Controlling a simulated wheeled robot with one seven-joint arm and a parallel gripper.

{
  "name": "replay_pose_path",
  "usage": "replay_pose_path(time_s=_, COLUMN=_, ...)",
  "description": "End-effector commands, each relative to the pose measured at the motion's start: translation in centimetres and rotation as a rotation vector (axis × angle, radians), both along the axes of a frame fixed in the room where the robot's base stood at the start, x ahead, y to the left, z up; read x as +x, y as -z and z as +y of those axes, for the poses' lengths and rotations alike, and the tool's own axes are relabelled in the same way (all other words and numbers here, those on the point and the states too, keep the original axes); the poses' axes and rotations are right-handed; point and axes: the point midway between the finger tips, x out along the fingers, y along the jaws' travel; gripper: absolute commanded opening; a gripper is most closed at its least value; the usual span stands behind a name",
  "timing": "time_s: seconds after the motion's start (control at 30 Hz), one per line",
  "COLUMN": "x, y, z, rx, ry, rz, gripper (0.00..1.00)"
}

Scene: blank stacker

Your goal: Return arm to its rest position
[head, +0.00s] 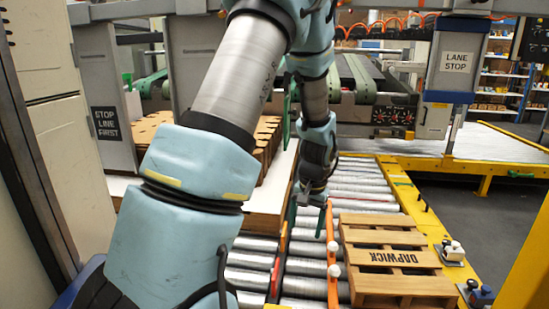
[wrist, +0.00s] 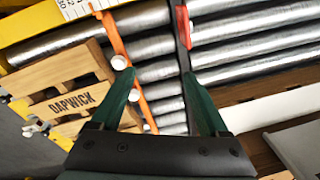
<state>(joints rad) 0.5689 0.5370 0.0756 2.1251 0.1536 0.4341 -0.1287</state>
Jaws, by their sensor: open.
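My arm reaches across the head view from the bottom, and my gripper (head: 308,210) hangs over the roller conveyor (head: 365,189), left of the wooden pallet. In the wrist view my gripper (wrist: 150,85) shows two green fingers spread wide apart with nothing between them. Rollers (wrist: 160,98) lie below the fingers. The left finger overlaps the edge of the pallet in the wrist view; I cannot tell how far above it the finger is.
A wooden pallet (head: 390,257) marked DAPWICK lies on the rollers at right. An orange rail (head: 332,260) with white knobs runs beside it. Stacked brown blanks (head: 266,140) stand behind my arm. A LANE STOP post (head: 455,62) and yellow frame (head: 425,215) stand at right.

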Motion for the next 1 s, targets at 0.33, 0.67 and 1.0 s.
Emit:
replay_pose_path(time_s=0.33, x=-6.2, y=-7.5, z=12.5, rx=-0.1, ry=-0.289, rz=-0.029, gripper=0.78)
replay_pose_path(time_s=0.67, x=-10.6, y=-11.7, z=16.5, rx=-0.13, ry=-0.409, rz=-0.054, gripper=0.78)
replay_pose_path(time_s=1.0, x=-10.6, y=-19.3, z=16.5, rx=-0.129, ry=-0.407, rz=-0.053, gripper=0.78)
